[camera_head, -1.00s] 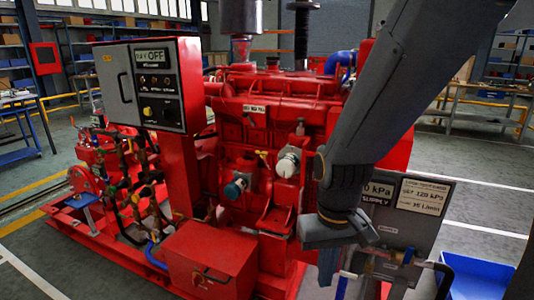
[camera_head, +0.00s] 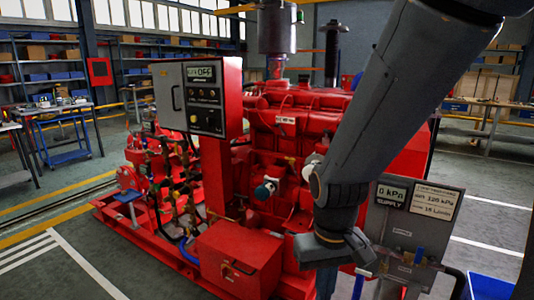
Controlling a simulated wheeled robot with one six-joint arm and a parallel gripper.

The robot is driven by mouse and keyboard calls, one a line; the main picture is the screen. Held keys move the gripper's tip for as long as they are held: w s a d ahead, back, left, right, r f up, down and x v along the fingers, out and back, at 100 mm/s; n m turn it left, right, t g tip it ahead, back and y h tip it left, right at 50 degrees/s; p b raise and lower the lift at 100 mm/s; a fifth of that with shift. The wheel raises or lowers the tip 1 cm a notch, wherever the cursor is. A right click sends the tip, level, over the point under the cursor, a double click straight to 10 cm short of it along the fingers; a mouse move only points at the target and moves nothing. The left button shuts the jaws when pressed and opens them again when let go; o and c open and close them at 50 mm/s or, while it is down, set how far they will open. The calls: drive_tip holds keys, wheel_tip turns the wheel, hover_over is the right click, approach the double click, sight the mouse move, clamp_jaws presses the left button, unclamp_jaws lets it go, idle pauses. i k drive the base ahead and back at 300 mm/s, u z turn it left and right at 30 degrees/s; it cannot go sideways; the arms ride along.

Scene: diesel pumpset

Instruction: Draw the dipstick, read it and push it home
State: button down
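The red diesel engine (camera_head: 300,122) of the pumpset stands in the middle of the camera_head view. I cannot single out the dipstick; my arm hides part of the engine's near side. A dark-capped white fitting (camera_head: 265,190) sticks out of the engine left of my arm. My arm comes down from the upper right, and its wrist is in front of the engine's lower right side. My gripper (camera_head: 325,284) points down below the wrist, small and dark. Its fingers are too unclear to tell open from shut, and I see nothing held.
A grey control panel reading OFF (camera_head: 203,97) stands left of the engine. A red box (camera_head: 238,262) sits low in front. A supply panel reading 0 kPa (camera_head: 412,222) stands right of my wrist. Clear floor lies at the lower left.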

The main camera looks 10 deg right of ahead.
sight(291, 160)
drive_tip(key=i, duration=1.1)
drive_tip(key=z, duration=0.6)
